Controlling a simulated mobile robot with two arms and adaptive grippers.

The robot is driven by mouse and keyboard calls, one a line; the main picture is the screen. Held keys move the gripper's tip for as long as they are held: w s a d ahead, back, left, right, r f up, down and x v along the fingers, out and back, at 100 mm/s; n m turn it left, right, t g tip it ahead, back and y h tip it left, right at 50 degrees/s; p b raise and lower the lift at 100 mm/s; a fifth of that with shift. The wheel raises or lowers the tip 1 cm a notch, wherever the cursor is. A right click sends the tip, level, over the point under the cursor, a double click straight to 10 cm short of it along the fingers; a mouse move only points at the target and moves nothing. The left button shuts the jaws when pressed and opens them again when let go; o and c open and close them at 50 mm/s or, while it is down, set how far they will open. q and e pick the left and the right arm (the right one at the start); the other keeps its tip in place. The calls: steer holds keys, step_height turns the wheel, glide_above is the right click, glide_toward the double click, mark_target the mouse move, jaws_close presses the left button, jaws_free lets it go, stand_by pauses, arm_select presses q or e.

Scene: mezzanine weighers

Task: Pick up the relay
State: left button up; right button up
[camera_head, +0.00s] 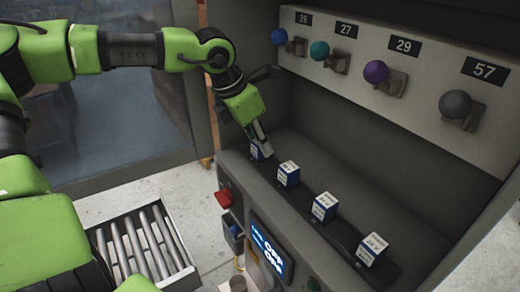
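Several small white-and-blue boxes, which look like the relays, stand in a row on a dark strip on the machine's ledge. The farthest relay (256,152) is at the row's left end, partly hidden by my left gripper (261,141). The others are a second relay (288,174), a third relay (325,207) and the nearest relay (372,249). My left gripper points down with its fingertips at the farthest relay. I cannot tell whether the fingers are closed on it or only beside it. My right gripper is not in view.
Above the ledge, a panel (420,70) carries coloured knobs under labels 26, 27, 29 and 57. The machine front has a red button (224,198) and a lit display (271,254). A roller conveyor (142,245) stands at lower left.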

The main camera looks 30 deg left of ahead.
arm_select(q)
steer(key=c, duration=0.3)
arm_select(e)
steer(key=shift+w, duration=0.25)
